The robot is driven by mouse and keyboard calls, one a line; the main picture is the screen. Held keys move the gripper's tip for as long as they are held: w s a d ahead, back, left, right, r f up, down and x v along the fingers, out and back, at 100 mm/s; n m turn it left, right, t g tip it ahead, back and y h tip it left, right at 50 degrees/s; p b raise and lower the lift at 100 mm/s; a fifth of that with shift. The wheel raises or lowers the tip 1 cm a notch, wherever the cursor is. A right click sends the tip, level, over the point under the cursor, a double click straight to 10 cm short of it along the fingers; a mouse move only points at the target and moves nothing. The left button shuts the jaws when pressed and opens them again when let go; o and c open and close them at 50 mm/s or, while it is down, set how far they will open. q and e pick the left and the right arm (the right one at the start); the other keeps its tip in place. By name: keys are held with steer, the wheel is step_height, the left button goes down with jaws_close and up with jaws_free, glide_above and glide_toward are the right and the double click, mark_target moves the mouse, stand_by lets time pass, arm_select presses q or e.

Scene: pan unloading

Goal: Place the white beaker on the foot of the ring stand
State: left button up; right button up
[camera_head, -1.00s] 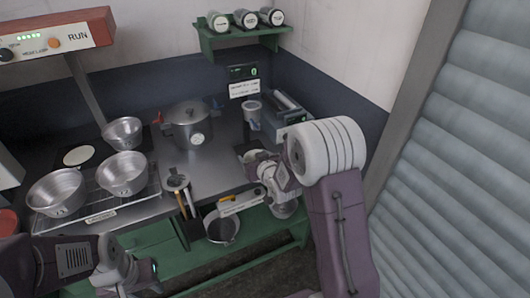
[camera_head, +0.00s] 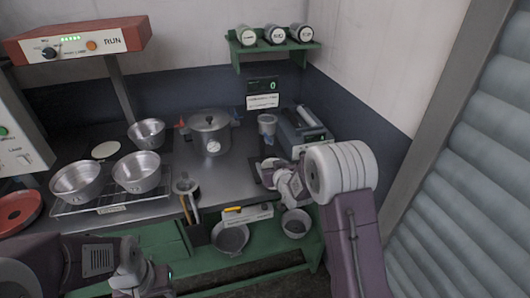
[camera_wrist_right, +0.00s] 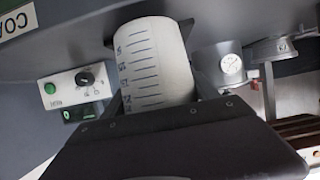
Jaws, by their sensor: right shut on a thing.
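The white beaker (camera_wrist_right: 154,65) has dark graduation marks and fills the middle of the right wrist view, tilted. My right gripper (camera_wrist_right: 160,98) is shut on it. In the head view my right gripper (camera_head: 268,168) is over the right part of the worktop, and its wrist hides most of the beaker. A grey cup-like piece on a thin post (camera_wrist_right: 275,50) shows at upper right in the wrist view; I cannot tell whether this is the ring stand, and its foot is not clear. My left gripper (camera_head: 140,282) is low at the left, its fingers unclear.
A lidded steel pot (camera_head: 210,135) stands left of my right gripper. A grey machine (camera_head: 302,130) is close behind it on the right. Metal bowls (camera_head: 136,173) sit on a wire rack at left. A dark cup with tools (camera_head: 187,190) stands at the front edge.

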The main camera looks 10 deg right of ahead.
glide_toward(263, 149)
steer(key=shift+w+a+f, duration=0.1)
steer(key=shift+w+f, duration=0.95)
steer(key=w+p, duration=0.1)
steer(key=w, duration=0.2)
steer(key=shift+w+r, duration=0.1)
steer(key=shift+w, duration=0.25)
steer(key=shift+f+p, duration=0.2)
steer(key=shift+p, duration=0.1)
steer(key=shift+s+f, duration=0.1)
steer(key=o, duration=1.4)
